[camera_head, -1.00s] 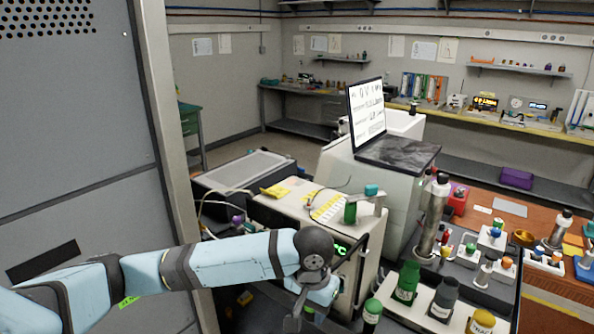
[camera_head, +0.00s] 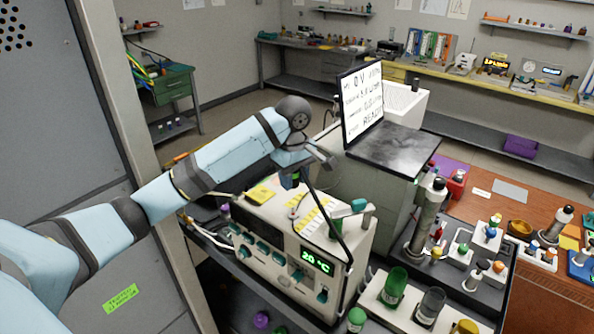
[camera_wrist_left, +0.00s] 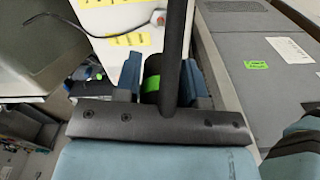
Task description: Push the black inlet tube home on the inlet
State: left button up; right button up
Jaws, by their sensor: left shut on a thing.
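My left gripper (camera_head: 291,181) is above the top rear part of the cream instrument with the green 20 °C display (camera_head: 318,262). In the left wrist view the blue fingers (camera_wrist_left: 162,78) are shut around a black piece with a green band (camera_wrist_left: 152,80). A black tube (camera_head: 332,218) runs from the gripper down past the instrument's front right; in the wrist view the tube (camera_wrist_left: 175,45) stands up across the jaws. I cannot tell where its free end lies. A small metal fitting (camera_wrist_left: 158,18) shows on the white top beyond the fingers; whether it is the inlet is unclear. My right gripper is not in view.
A laptop-like screen (camera_head: 362,103) stands on the grey cabinet (camera_head: 385,185) to the right. A grey locker door (camera_head: 60,130) closes off the left.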

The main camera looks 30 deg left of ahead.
pick_arm(q)
jog(key=shift+s+d+r, duration=0.1)
jog(key=shift+s, duration=0.1)
jog(key=shift+w+f, duration=0.1)
jog(key=shift+f, duration=2.85)
jog(key=shift+f, duration=1.45)
jog(key=shift+f, duration=0.35)
jog(key=o, duration=1)
notch_tip(320, 180, up, 14)
jog(key=shift+f, duration=0.1)
